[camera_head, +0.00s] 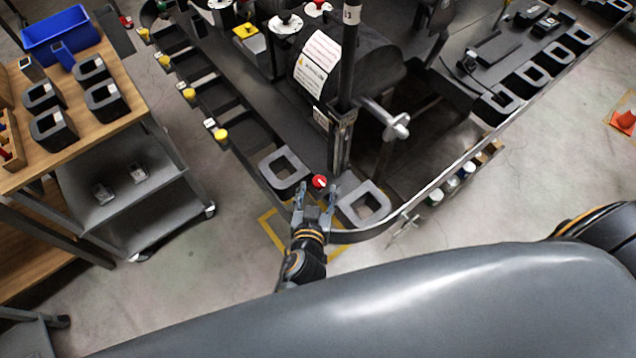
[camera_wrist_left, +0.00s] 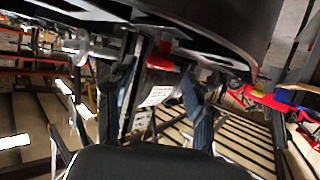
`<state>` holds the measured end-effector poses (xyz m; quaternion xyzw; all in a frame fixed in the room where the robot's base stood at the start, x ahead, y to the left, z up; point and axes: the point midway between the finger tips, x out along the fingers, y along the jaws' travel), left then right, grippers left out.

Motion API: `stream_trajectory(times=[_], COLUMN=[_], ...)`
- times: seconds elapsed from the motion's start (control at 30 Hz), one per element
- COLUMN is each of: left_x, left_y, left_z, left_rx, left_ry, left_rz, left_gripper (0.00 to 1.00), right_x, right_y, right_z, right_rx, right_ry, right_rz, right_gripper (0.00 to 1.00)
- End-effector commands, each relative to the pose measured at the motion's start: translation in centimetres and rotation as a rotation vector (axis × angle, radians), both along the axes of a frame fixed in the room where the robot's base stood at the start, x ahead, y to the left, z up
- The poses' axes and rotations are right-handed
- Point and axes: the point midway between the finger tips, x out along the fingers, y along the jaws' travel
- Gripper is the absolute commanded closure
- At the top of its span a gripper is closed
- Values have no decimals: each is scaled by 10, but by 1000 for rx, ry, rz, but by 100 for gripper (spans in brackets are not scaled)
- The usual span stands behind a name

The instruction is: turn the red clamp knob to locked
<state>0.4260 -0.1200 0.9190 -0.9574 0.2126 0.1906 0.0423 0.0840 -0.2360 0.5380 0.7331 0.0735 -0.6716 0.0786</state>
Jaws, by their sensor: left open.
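The red clamp knob (camera_head: 319,181) sits at the front edge of the dark stand, at the foot of an upright post and between two square grey frames. A small white mark shows on it. It also shows in the left wrist view (camera_wrist_left: 160,62), just beyond and between the fingertips. My left gripper (camera_head: 316,193) is open, one finger on each side of the knob; it also shows in the left wrist view (camera_wrist_left: 156,84). I cannot tell whether a finger touches the knob. My right gripper is out of view.
Square frames (camera_head: 283,172) and (camera_head: 364,204) flank the knob closely. The post (camera_head: 342,140) and a grey lever with a star-shaped end (camera_head: 398,126) rise behind it. A wooden cart (camera_head: 120,130) with black holders stands at the left. The floor between is clear.

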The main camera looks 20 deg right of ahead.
Motion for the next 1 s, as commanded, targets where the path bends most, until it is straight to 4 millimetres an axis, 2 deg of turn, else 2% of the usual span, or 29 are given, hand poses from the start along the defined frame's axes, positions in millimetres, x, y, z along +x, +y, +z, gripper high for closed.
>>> stream_trajectory(times=[0.2, 0.57, 0.83, 1.0], left_x=[19, 22, 21, 21], left_y=[-9, -10, -10, -10], left_z=[-8, -10, -10, -10], left_rx=[0, -1, 0, 0], left_ry=[-1, 0, 0, 0], left_rz=[0, 0, 0, -5], left_gripper=[46, 46, 98, 99], right_x=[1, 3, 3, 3], right_y=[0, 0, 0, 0], right_z=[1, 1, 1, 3], right_rx=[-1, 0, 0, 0], right_ry=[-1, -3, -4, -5], right_rz=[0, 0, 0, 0], right_gripper=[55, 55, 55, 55])
